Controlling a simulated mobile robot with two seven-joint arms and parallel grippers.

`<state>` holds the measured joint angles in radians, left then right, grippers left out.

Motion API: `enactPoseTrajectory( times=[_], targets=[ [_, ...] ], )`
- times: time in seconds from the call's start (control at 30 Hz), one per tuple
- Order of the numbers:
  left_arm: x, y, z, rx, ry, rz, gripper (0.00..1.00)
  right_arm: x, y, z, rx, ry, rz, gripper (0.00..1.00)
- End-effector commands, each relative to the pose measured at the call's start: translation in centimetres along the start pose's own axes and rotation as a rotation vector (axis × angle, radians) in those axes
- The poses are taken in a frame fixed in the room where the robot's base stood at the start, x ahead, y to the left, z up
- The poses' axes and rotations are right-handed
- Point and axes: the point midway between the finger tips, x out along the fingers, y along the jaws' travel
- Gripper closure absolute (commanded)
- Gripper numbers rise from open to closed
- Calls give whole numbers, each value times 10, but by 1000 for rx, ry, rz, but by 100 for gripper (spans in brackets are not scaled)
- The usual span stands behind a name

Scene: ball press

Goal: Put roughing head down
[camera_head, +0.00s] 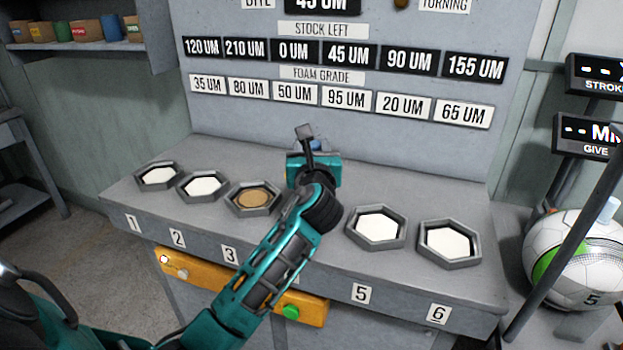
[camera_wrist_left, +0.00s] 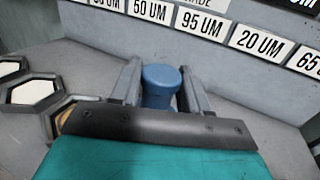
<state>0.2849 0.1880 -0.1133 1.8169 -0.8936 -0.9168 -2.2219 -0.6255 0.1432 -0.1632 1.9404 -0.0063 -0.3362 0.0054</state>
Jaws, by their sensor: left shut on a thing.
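My left gripper (camera_head: 312,141) is over the bench around the fourth place in the row, and my arm hides that place. It is shut on a blue cylindrical piece with a rounded top, which I take to be the roughing head. The blue piece (camera_wrist_left: 160,87) stands between the two grey fingers in the left wrist view. Only a small bit of blue shows behind the gripper in the head view. Its lower end is hidden, so I cannot tell whether it touches the bench. My right gripper is not in view.
The grey bench (camera_head: 400,185) has a row of hexagonal trays. The third tray (camera_head: 253,197) has a brown disc; the other visible ones, like the fifth (camera_head: 376,225), show white. A labelled panel (camera_head: 340,60) rises behind. A ball (camera_head: 580,258) sits at the right.

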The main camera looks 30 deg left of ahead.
Motion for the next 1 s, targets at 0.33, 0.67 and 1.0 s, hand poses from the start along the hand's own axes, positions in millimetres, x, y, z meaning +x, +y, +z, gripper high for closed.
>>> enactPoseTrajectory(
  times=[0.33, 0.67, 1.0],
  targets=[
    [0, 0, -42, 1, -6, 1, 100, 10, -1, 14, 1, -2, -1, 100],
    [0, 0, -54, -1, -9, 0, 100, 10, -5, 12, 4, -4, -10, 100],
    [0, 0, -61, 1, 0, 1, 47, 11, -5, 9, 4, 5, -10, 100]
  ],
)
